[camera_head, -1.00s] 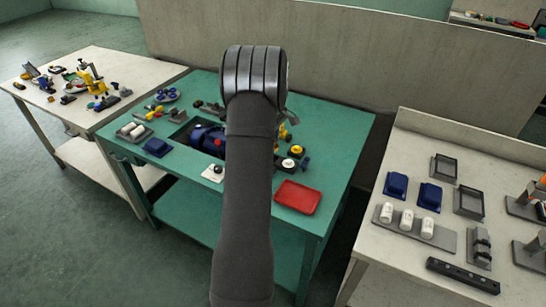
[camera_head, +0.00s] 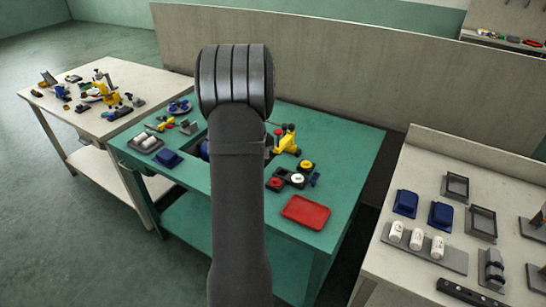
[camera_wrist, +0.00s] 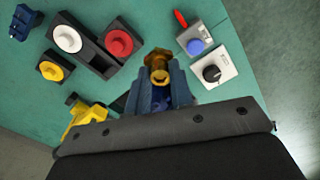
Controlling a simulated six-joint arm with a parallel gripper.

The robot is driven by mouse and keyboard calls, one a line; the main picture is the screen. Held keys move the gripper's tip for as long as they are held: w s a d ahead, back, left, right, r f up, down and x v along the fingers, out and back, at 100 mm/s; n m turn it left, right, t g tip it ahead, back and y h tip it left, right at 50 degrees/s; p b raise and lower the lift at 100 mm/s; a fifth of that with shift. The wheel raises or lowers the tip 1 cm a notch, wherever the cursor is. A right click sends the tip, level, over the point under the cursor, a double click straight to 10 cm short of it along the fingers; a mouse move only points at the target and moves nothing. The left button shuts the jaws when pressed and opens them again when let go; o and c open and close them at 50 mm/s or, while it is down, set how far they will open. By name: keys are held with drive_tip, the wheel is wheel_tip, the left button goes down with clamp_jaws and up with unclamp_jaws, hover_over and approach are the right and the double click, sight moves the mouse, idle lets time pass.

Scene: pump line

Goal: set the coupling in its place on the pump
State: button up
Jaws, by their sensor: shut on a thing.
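A brass coupling (camera_wrist: 157,62) with a hexagonal part shows at the tip of my gripper (camera_wrist: 158,76) in the wrist view. The gripper is shut on it, with a blue-grey finger on either side. In the head view my arm hides the gripper and the coupling. The blue pump (camera_head: 204,150) shows only as a sliver left of my arm, on the green table (camera_head: 330,150). The pump's place for the coupling is hidden, and I cannot tell how far the coupling is from it.
In the wrist view a dark box with white and red buttons (camera_wrist: 92,44), a yellow button (camera_wrist: 52,70), a yellow device (camera_wrist: 84,122) and a white box with a black knob (camera_wrist: 212,70) lie around the gripper. A red tray (camera_head: 306,212) sits at the table's front right.

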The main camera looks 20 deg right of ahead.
drive_tip(key=s+a+m, duration=0.4)
drive_tip(key=s+a, duration=0.1)
drive_tip(key=a, duration=0.2)
drive_tip(key=w+d+r+n, duration=0.1)
drive_tip(key=w+d+n, duration=0.4)
drive_tip(key=w, duration=0.7)
drive_tip(key=w+d+r+n, duration=0.2)
drive_tip(key=w+d+n, duration=0.2)
drive_tip(key=w, duration=0.8)
drive_tip(key=shift+s+d+f, duration=0.1)
drive_tip(key=shift+f, duration=1.25)
drive_tip(key=shift+d+f, duration=0.1)
drive_tip(key=shift+f, duration=1.2)
drive_tip(key=shift+f, duration=0.25)
drive_tip(key=o, duration=0.9)
drive_tip(key=shift+o, duration=0.2)
drive_tip(key=shift+r, duration=0.1)
drive_tip(key=shift+r, duration=2.9)
